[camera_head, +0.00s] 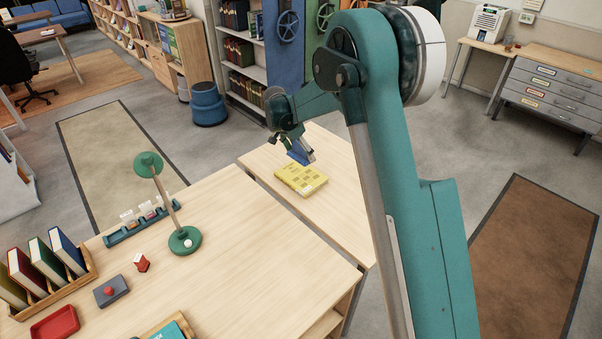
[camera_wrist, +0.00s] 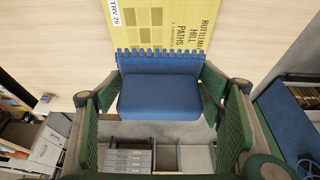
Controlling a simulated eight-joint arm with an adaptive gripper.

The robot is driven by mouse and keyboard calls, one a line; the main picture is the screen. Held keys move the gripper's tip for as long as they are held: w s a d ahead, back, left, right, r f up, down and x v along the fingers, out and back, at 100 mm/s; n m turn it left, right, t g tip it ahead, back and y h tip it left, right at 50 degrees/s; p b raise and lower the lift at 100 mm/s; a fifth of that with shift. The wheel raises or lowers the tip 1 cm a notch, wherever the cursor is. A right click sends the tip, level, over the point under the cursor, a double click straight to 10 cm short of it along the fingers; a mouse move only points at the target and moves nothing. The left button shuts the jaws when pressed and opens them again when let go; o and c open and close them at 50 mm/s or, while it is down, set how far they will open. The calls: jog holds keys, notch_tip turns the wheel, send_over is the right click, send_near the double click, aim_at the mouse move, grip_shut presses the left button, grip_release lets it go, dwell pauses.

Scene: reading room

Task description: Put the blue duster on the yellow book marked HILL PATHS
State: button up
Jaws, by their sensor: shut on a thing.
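My gripper (camera_head: 295,146) is shut on the blue duster (camera_wrist: 160,92). In the wrist view the duster sits between the green finger pads, with its toothed edge toward the book. In the head view the duster (camera_head: 299,156) is tilted and appears just above the far side of the yellow book (camera_head: 301,183). The book lies flat on the light wood table. Its cover reads HILL PATHS in the wrist view (camera_wrist: 160,22), where the duster hides its lower part. A gap between duster and book is hard to judge.
The book's table (camera_head: 338,211) is otherwise clear. The larger desk in front carries a green lamp (camera_head: 184,239), a blue rack of cards (camera_head: 145,222), upright books in a wooden holder (camera_head: 50,280), a red tray (camera_head: 55,323) and a grey block with a red knob (camera_head: 110,291).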

aim_at(296, 157)
jog(key=shift+f, duration=2.85)
jog(key=shift+f+b, duration=0.45)
jog(key=shift+f, duration=1.4)
jog(key=shift+f, duration=0.2)
jog(key=o, duration=0.9)
jog(key=shift+r, duration=0.15)
jog(key=p+v, duration=0.1)
jog(key=v, duration=1.1)
jog(key=shift+r, duration=0.1)
